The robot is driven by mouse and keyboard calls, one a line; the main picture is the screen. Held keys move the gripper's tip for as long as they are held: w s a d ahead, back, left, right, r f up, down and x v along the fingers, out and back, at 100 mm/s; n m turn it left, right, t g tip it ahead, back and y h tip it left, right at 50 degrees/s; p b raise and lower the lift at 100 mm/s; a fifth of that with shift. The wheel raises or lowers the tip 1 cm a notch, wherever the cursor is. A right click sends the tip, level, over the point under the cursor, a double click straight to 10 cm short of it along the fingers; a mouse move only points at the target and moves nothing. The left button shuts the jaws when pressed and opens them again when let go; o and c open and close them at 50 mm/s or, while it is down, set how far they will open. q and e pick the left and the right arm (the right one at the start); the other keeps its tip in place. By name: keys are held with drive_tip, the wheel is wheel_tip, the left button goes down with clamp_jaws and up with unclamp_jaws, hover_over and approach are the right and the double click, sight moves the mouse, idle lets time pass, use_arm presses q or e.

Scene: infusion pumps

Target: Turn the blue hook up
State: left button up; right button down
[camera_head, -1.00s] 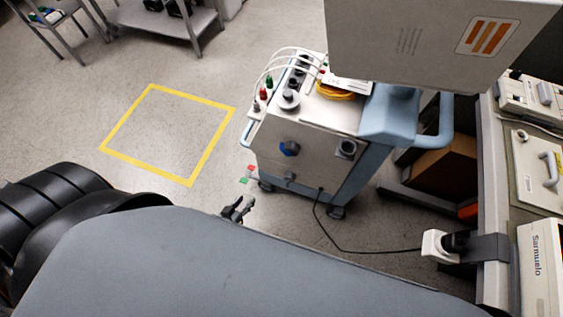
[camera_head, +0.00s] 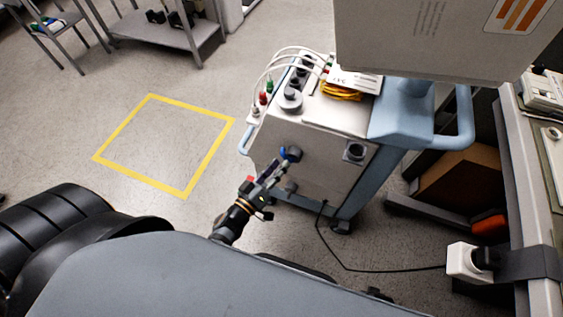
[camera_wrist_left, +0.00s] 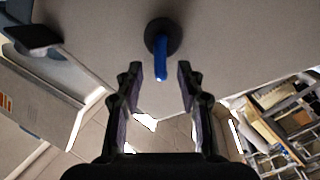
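The blue hook (camera_head: 291,153) sits on a dark round mount on the grey front panel of a pump cart (camera_head: 335,165). In the left wrist view the hook (camera_wrist_left: 160,62) runs from its mount toward the picture's bottom. My left gripper (camera_head: 278,168) has its fingers toward the panel, close to the hook. In the left wrist view my left gripper (camera_wrist_left: 159,72) is open, one finger on each side of the hook's free end, with gaps on both sides. I cannot make out my right gripper.
A large grey box (camera_head: 440,40) overhangs the cart. A black cable (camera_head: 343,262) runs from the cart to a white plug (camera_head: 467,262) by the right-hand bench. A yellow floor square (camera_head: 170,145) on the left is clear.

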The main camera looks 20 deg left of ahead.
use_arm(q)
drive_tip(key=shift+x, duration=1.15)
drive_tip(key=shift+c, duration=0.4)
clamp_jaws()
